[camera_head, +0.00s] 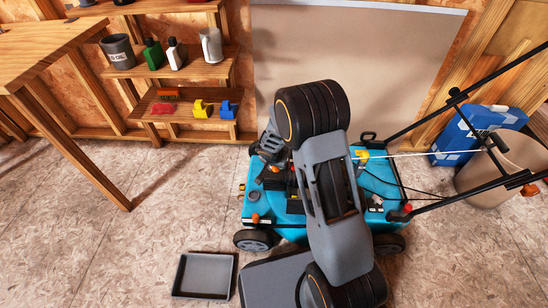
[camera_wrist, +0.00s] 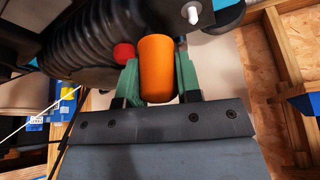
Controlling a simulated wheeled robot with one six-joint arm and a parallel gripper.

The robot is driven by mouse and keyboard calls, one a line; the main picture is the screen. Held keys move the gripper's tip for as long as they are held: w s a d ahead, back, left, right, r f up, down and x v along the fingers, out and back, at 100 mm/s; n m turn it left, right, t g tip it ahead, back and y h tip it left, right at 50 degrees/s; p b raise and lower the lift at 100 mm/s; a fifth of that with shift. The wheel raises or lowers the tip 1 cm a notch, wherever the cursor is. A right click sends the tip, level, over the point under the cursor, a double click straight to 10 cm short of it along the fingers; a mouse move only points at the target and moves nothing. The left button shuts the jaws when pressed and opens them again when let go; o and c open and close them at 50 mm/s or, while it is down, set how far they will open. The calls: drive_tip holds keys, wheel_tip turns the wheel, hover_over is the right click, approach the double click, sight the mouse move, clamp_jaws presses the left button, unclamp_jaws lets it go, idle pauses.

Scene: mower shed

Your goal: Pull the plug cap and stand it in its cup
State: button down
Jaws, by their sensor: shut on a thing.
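In the wrist view my gripper (camera_wrist: 158,78) has its green fingers shut on an orange cylinder (camera_wrist: 157,68), which I take to be the plug cap. A small white tip (camera_wrist: 193,12) shows beyond it, apart from it in the picture. A black ribbed engine part (camera_wrist: 90,40) is beside the cap, with a red knob (camera_wrist: 123,53) close to the left finger. In the head view my arm reaches over the blue mower (camera_head: 258,205) and hides much of its middle. A small orange spot (camera_head: 276,168) shows near my wrist. I cannot pick out the cup.
The mower's black handle (camera_head: 450,103) slants up to the right, near a beige bin (camera_head: 490,170) and a blue box (camera_head: 462,135). Shelves with bottles and small blocks (camera_head: 190,92) stand at the back left. A grey tray (camera_head: 204,275) lies on open floor.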

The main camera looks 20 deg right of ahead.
drive_tip(key=s+r+p, duration=0.2)
drive_tip(key=s+r, duration=0.2)
drive_tip(key=r, duration=0.2)
drive_tip(key=shift+s+a, duration=0.15)
idle(0.7)
drive_tip(key=shift+f, duration=0.15)
